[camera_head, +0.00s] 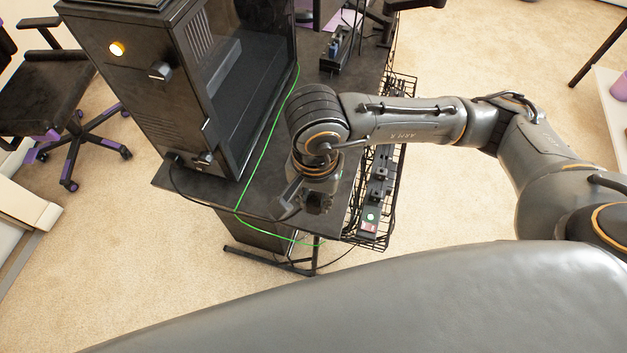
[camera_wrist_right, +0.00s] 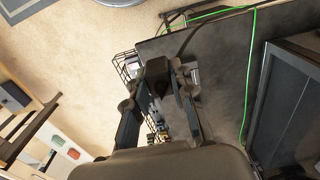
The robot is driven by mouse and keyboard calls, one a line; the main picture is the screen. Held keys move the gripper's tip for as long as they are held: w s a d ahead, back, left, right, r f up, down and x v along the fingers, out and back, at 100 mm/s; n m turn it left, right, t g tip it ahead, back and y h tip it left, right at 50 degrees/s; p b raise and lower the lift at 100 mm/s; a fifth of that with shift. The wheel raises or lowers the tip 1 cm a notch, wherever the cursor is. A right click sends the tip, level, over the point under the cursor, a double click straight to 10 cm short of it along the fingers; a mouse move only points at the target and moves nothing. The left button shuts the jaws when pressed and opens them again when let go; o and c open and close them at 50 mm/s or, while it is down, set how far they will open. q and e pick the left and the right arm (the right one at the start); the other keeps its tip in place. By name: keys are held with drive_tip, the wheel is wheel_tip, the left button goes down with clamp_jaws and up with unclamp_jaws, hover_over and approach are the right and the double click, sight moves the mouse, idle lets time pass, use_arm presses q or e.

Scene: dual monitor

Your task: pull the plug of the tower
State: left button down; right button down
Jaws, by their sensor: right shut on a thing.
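The black tower (camera_head: 150,85) stands on the dark desk, with a lit orange light on its near face. A black cable (camera_head: 205,200) runs from the tower's lower part across the desk to my right gripper (camera_head: 300,207). In the right wrist view my right gripper (camera_wrist_right: 160,80) is shut on a dark plug (camera_wrist_right: 156,70) between its fingertips. The gripper is over the desk's near right corner, left of the power strip (camera_head: 370,217) in the head view. The plug is mostly hidden by the gripper in the head view. My left gripper is out of view.
A wire basket (camera_head: 372,240) hangs along the desk's right side and holds the power strip and other dark plugs. A green cable (camera_head: 262,150) crosses the desk (camera_head: 225,200). An office chair (camera_head: 55,90) stands at left. Carpet at right is mostly clear.

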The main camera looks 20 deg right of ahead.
sight(315, 210)
drive_tip(key=shift+s+a+r, duration=0.15)
drive_tip(key=shift+s+r, duration=0.1)
drive_tip(key=shift+s, duration=0.3)
drive_tip(key=shift+s+a+r, duration=0.15)
drive_tip(key=shift+s+r, duration=0.1)
drive_tip(key=shift+s, duration=0.25)
drive_tip(key=shift+s+a+r, duration=0.1)
drive_tip(key=shift+s+r, duration=0.25)
drive_tip(key=shift+r, duration=0.1)
drive_tip(key=shift+r+p, duration=0.75)
drive_tip(key=shift+r, duration=1.25)
